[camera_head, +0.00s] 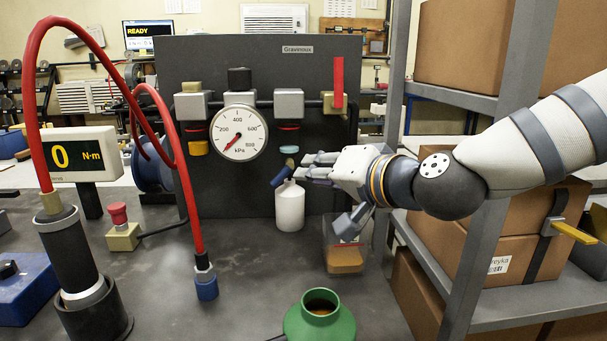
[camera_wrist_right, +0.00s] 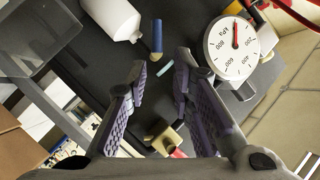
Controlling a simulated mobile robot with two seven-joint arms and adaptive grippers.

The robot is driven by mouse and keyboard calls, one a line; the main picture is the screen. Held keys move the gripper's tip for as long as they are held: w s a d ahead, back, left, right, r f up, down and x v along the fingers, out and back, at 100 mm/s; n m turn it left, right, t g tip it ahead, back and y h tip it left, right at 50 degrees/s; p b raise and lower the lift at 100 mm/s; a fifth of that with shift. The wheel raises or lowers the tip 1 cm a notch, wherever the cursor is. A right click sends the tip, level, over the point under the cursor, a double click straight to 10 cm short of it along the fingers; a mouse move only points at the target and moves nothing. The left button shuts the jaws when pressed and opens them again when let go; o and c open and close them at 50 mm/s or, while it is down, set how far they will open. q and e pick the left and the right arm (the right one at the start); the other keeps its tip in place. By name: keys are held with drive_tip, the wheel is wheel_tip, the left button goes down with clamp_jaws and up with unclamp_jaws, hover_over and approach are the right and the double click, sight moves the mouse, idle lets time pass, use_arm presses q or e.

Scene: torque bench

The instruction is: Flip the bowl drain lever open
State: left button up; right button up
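A short blue lever-like piece (camera_head: 280,178) slants below the right-hand unit on the dark panel, just above a white bottle (camera_head: 290,208). I take it as the drain lever; its tan end (camera_head: 290,163) sits under a light-blue disc (camera_head: 289,149). In the right wrist view the blue piece (camera_wrist_right: 157,35) lies beyond the fingertips, beside the white bottle (camera_wrist_right: 110,15). My right gripper (camera_head: 316,166) is just right of the lever, its fingers pointing left. In the right wrist view its fingers (camera_wrist_right: 160,85) are apart, with nothing held. My left gripper is not in view.
The dial gauge (camera_head: 239,133) is left of the lever. A clear container with brown contents (camera_head: 346,259) stands under my right gripper. A green jar (camera_head: 320,318) is at the front. Red hoses (camera_head: 185,185) hang at left, and a metal shelf with boxes (camera_head: 497,103) is at right.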

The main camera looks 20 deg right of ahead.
sight(284, 176)
drive_tip(key=shift+n, duration=0.3)
drive_tip(key=x, duration=1.1)
drive_tip(key=shift+f, duration=0.45)
drive_tip(key=shift+c, duration=0.4)
clamp_jaws()
